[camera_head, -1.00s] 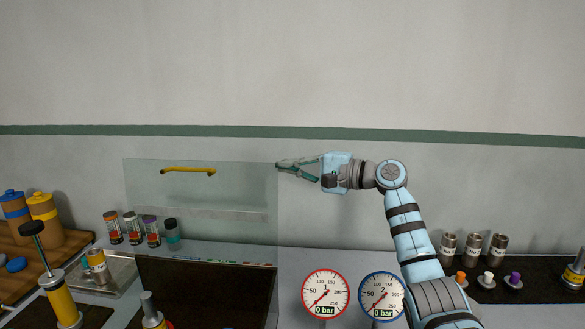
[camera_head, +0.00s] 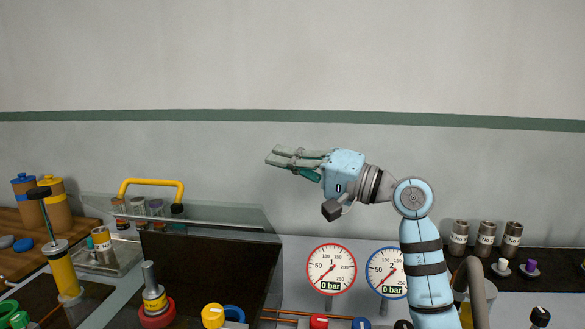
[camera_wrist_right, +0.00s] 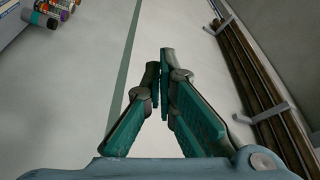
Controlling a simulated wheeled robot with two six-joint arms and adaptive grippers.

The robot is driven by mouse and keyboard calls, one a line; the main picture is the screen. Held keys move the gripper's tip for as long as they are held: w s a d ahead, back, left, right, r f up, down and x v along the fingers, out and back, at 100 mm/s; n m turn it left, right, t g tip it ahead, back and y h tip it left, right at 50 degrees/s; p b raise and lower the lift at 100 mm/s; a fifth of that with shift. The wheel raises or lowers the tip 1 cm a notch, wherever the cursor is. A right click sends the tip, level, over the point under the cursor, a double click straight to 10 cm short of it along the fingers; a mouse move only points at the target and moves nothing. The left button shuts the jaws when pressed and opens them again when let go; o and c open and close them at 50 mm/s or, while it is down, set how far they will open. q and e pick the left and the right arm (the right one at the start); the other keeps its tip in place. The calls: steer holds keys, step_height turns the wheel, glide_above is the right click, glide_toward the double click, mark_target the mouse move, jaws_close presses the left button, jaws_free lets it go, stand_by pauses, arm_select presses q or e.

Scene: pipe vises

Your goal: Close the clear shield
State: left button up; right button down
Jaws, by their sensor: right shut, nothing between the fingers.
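The clear shield (camera_head: 232,216) is tilted, a see-through panel seen at a shallow angle over the dark enclosure (camera_head: 200,255) left of centre. Its yellow handle (camera_head: 151,182) stands up along its left part. My right gripper (camera_head: 276,157) is up in the air in front of the wall, above and to the right of the shield, apart from it and the handle. Its fingers are shut with nothing between them, and the right wrist view also shows the closed fingertips (camera_wrist_right: 161,68). My left gripper is not in view.
Two round gauges, a red-rimmed one (camera_head: 331,270) and a blue-rimmed one (camera_head: 387,272), stand right of the enclosure. Small jars (camera_head: 137,207) show behind the shield. A yellow cylinder with a black plunger (camera_head: 62,270) stands at left. Metal canisters (camera_head: 486,239) stand at right.

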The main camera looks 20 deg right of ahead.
steer(key=shift+s+f+n+b, duration=0.25)
steer(key=shift+s+n+b, duration=0.1)
steer(key=shift+s, duration=0.2)
